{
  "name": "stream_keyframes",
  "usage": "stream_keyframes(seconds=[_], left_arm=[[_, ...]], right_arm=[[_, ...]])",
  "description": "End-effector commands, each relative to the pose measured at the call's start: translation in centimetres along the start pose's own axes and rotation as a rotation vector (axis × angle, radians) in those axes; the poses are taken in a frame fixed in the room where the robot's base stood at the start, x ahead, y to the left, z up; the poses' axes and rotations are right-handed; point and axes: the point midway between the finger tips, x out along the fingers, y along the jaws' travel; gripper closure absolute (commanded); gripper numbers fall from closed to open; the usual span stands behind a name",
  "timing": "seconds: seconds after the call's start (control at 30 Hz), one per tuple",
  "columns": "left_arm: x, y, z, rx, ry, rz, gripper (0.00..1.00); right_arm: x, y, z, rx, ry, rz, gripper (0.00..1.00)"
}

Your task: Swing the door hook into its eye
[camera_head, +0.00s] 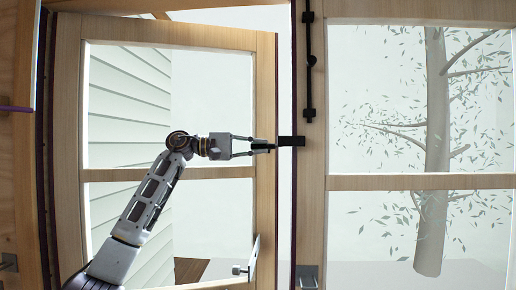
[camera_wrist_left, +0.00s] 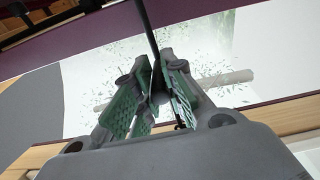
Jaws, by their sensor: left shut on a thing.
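My left gripper (camera_head: 262,147) is at the free edge of the open glazed door (camera_head: 264,90). In the left wrist view its green-padded fingers (camera_wrist_left: 160,95) are shut on a thin dark rod, the door hook (camera_wrist_left: 149,35). The rod runs up and away from the fingertips, with a rounded end between the pads. In the head view a short black bar (camera_head: 291,141) reaches from near the fingertips to the frame post on the right; I cannot tell if it is part of the hook or its mount. I cannot make out the eye. My right gripper is not in view.
A black slide bolt (camera_head: 308,70) runs down the post to the right. A plate with a knob (camera_head: 246,265) sits low on the door. A tall window (camera_head: 380,182) fills the right side. A gap lies between door edge and post.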

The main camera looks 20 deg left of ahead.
Motion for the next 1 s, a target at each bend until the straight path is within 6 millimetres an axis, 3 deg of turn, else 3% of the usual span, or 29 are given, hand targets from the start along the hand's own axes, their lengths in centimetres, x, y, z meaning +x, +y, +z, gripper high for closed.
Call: stream_keyframes(seconds=[0.2,0.23,0.4,0.77,1.0], left_arm=[[0.0,0.1,0.1,0.001,-0.001,0.003,1.00],[0.0,0.1,0.1,0.001,-0.001,0.003,0.84],[0.0,0.1,0.1,0.001,-0.001,0.002,0.65],[-0.1,0.0,0.0,0.000,0.000,0.001,0.65],[-1.5,0.0,0.0,0.000,0.001,0.000,0.65]], right_arm=[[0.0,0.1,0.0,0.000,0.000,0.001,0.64],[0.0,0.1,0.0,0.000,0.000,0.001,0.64],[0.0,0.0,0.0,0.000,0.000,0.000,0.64],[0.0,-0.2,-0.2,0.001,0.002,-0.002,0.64],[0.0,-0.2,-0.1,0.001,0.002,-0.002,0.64]])
